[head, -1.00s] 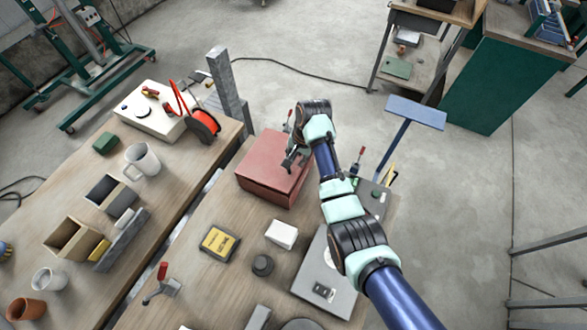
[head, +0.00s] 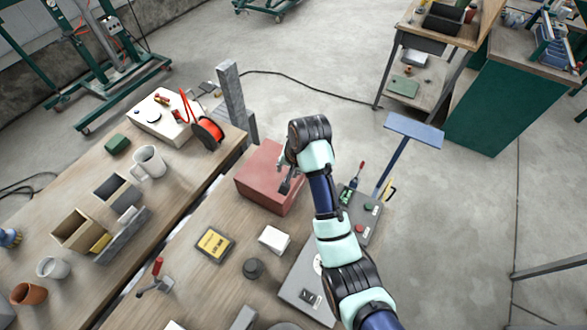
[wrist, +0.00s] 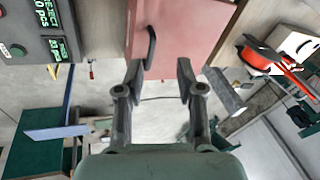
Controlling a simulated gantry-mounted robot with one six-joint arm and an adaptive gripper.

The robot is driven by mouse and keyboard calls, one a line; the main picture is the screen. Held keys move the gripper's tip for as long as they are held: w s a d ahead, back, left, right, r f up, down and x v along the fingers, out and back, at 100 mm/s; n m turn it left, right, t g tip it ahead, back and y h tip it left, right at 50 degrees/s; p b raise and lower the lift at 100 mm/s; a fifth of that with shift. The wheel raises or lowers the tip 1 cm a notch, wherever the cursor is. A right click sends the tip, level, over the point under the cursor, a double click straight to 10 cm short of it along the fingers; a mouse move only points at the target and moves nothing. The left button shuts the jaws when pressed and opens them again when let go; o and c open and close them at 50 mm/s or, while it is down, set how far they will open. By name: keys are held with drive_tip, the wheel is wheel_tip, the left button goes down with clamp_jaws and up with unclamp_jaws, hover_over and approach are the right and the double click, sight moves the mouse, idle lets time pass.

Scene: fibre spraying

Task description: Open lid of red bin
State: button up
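The red bin (head: 258,178) stands at the far end of the near workbench in the head view, and its lid looks closed. My gripper (head: 287,178) is at the bin's right side there, partly covering it. In the wrist view the red bin (wrist: 185,30) fills the top middle. A dark curved handle (wrist: 151,48) shows on its face. My gripper (wrist: 159,80) is open in the wrist view, with its two fingers apart and nothing seen between them. The left fingertip appears close to the handle; I cannot tell whether they touch.
A grey control box (head: 361,213) with buttons stands right of the bin. Bench between is clear.

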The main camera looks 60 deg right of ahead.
drive_tip(key=shift+w, duration=0.1)
idle(0.4)
drive_tip(key=w+a+r+n+t+h+p, duration=0.15)
drive_tip(key=w+a+r+n+p, duration=0.35)
drive_tip(key=a, duration=0.7)
drive_tip(key=s+a+r+n+t+y+p, duration=0.1)
drive_tip(key=a+r+n+t, duration=0.3)
drive_tip(key=a+r, duration=0.5)
drive_tip(key=s+a+r+n+t+y+p, duration=0.1)
drive_tip(key=s+a+r+n+t+p, duration=0.2)
drive_tip(key=a, duration=1.4)
wheel_tip(320, 180, up, 7)
drive_tip(key=n+t, duration=0.1)
drive_tip(key=n, duration=0.2)
drive_tip(key=shift+y+p, duration=0.3)
drive_tip(key=shift+y, duration=0.05)
drive_tip(key=shift+f, duration=0.1)
